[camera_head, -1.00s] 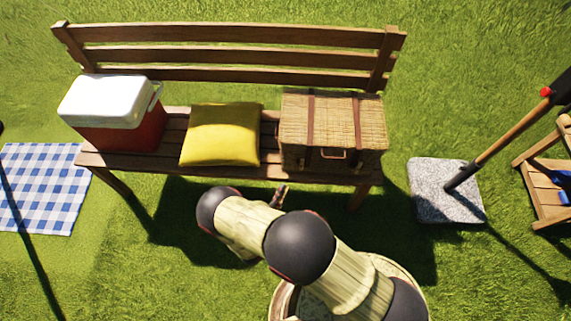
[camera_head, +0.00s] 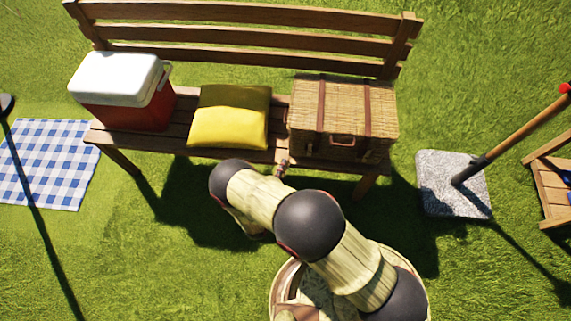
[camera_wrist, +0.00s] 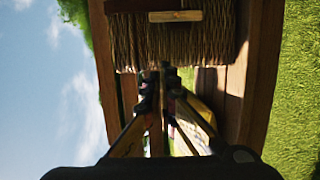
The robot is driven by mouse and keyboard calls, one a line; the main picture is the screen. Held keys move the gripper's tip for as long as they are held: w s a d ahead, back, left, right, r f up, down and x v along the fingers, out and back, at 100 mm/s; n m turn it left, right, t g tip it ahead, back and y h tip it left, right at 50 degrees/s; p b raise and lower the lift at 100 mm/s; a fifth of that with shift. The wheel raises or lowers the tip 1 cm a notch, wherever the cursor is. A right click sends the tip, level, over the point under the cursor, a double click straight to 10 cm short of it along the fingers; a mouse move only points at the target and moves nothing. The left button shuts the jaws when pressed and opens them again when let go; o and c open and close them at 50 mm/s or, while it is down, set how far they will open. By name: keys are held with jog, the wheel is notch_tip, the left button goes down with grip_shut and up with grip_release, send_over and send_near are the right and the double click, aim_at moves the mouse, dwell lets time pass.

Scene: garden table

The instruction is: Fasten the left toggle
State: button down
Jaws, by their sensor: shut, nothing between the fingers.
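The wicker basket (camera_head: 345,115) sits on the right part of the bench, lid down, with two brown straps; the left strap (camera_head: 321,104) runs over the lid and front. In the wrist view the basket (camera_wrist: 175,45) fills the top, turned sideways. A small pale wooden bar (camera_wrist: 175,16) lies across a dark band there, probably the left toggle; whether it is fastened I cannot tell. My gripper (camera_head: 282,166) is at the bench's front edge, just left of the basket. Its fingertips (camera_wrist: 160,68) are shut and empty, near the basket's wicker; contact is unclear.
A yellow cushion (camera_head: 229,116) lies on the bench (camera_head: 190,148) left of the basket. A red cooler with a white lid (camera_head: 122,92) stands at the left end. A stone slab (camera_head: 435,185) with a pole lies to the right. The grass before the bench is mostly clear.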

aim_at(294, 141)
jog(key=b+x, duration=0.2)
jog(key=x, duration=0.6)
jog(key=shift+d+f, duration=0.15)
jog(key=shift+f, duration=0.05)
jog(key=shift+s+d, duration=0.2)
jog(key=shift+d, duration=1)
jog(key=shift+d+r+b, duration=0.15)
jog(key=shift+d+b, duration=0.15)
jog(key=shift+d, duration=0.3)
